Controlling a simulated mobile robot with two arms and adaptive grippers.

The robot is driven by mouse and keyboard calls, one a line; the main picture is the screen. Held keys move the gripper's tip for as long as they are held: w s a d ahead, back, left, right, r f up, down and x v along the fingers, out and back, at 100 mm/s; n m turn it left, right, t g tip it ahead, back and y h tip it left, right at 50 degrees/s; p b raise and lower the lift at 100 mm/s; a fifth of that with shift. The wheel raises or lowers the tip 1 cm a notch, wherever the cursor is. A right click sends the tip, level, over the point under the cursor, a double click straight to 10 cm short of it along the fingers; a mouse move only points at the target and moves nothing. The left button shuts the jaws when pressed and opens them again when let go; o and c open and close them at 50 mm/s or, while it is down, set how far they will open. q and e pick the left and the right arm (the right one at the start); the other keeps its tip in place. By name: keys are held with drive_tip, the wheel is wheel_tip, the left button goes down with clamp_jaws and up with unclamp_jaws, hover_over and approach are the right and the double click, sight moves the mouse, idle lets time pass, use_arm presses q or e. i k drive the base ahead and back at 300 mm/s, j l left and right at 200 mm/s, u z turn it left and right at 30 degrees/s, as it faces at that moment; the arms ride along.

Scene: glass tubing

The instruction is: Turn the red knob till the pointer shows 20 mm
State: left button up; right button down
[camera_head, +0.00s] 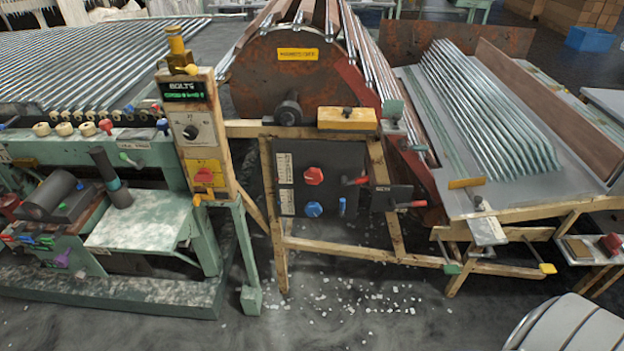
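A red knob (313,175) sits on a dark panel (330,197) in the wooden frame below the rusty drum, with a blue knob (313,209) under it. Another red knob (204,175) sits on the yellow plate of the upright control post, below a dial with a dark pointer (190,132). The dial's marks are too small to read, and I cannot tell which red knob the task means. Neither of my grippers is in view.
A rusty drum (290,75) carries glass tubes above the panel. Red-handled levers (355,181) stick out right of the knobs. A green machine (120,150) stands left, a tube rack (485,115) right. Glass bits litter the open floor (380,320) in front.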

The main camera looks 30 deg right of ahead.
sight(313, 176)
drive_tip(key=i+l, duration=1.4)
drive_tip(key=k, duration=0.1)
